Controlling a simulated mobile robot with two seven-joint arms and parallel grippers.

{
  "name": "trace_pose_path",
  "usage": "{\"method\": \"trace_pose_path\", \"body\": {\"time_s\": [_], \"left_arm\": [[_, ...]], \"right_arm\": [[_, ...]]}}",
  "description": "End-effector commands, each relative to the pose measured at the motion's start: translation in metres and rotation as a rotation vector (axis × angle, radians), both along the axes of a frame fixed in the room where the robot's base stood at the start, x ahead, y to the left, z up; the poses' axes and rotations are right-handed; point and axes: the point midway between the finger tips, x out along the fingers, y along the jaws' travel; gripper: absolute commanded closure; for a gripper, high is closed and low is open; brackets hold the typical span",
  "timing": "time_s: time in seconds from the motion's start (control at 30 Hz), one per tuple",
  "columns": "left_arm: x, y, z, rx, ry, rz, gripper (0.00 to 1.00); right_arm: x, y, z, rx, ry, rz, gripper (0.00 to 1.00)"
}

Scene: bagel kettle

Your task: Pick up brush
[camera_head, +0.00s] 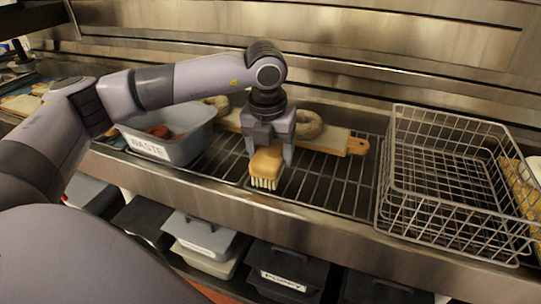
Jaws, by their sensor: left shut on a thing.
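A brush (266,167) with a tan wooden block and pale bristles pointing down is in the middle of the head view. My left gripper (269,150) comes down from above and is shut on the wooden block, one finger on each side. The brush is over the metal rack (330,186); I cannot tell whether its bristles touch the bars. My right gripper is not in view.
A grey bin marked WASTE (180,149) stands left of the brush. A wooden board (336,139) with bagels (308,124) lies behind it. An empty wire basket (450,185) stands to the right. Lidded containers (288,272) sit below the counter edge.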

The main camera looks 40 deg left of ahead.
Motion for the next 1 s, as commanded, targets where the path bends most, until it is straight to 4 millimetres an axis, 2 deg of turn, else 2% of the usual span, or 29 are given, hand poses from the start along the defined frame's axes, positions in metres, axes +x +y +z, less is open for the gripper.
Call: {"method": "trace_pose_path", "body": {"time_s": [0.17, 0.33, 0.47, 0.6, 0.8, 0.9, 1.0], "left_arm": [[0.001, 0.000, 0.008, 0.000, -0.002, 0.000, 0.65], [0.001, 0.000, 0.032, -0.002, -0.006, -0.001, 0.65], [0.001, -0.001, 0.064, -0.002, -0.007, -0.001, 0.65], [0.001, -0.001, 0.109, -0.003, -0.007, -0.001, 0.65], [0.001, -0.001, 0.166, -0.001, -0.006, 0.001, 0.65], [0.000, 0.000, 0.184, 0.000, -0.002, -0.001, 0.65], [0.000, 0.000, 0.193, 0.000, -0.002, -0.002, 0.65]], "right_arm": [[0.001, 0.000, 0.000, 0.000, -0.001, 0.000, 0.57], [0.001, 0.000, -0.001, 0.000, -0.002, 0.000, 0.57], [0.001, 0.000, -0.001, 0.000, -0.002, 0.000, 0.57], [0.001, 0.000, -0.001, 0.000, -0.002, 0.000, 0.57], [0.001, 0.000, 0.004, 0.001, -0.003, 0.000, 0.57], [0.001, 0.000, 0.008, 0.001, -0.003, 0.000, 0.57], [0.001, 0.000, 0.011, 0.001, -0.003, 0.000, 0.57]]}}
